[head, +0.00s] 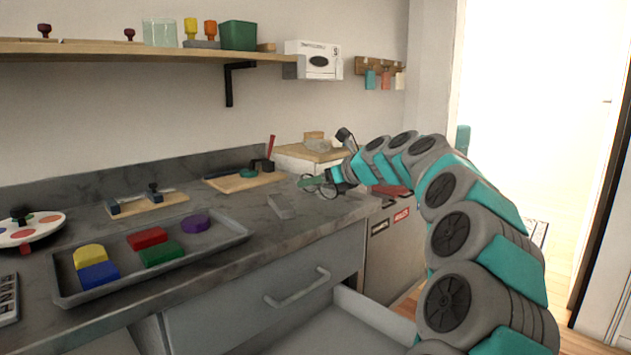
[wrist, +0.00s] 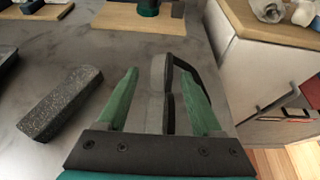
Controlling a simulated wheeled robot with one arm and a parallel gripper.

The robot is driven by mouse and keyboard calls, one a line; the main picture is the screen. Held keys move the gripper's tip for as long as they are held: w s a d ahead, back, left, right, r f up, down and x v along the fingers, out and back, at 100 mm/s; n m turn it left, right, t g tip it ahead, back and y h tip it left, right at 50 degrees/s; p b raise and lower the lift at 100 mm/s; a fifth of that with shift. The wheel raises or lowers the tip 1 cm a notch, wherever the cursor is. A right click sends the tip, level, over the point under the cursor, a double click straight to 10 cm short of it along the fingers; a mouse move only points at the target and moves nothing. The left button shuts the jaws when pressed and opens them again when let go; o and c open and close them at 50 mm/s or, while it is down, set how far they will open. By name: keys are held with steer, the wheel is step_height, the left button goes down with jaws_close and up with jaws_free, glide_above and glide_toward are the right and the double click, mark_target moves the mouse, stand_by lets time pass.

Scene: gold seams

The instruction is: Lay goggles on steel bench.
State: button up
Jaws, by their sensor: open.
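The goggles, a dark-rimmed pair, lie near the right end of the grey mottled bench top (head: 330,208); in the head view the goggles (head: 328,191) show partly behind my gripper. My gripper (head: 313,182) is low over that end, its green fingers apart. In the wrist view my gripper (wrist: 158,85) is open, and the dark frame of the goggles (wrist: 171,82) rises between the fingers, close to the right one, with part reaching behind it. I cannot tell whether that finger touches it. The bench top (wrist: 88,85) shows at left.
A grey speckled block (head: 281,206) lies left of my gripper; it also shows in the wrist view (wrist: 62,103). A tray (head: 215,251) of coloured blocks stands further left. A wooden board (head: 243,183) with tools is behind. The bench edge drops off at right.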

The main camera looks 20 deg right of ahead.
steer(key=shift+s+r, duration=0.2)
steer(key=v, duration=1.1)
steer(key=shift+s+d+r, duration=0.1)
steer(key=shift+s+d, duration=0.1)
steer(key=shift+d, duration=0.1)
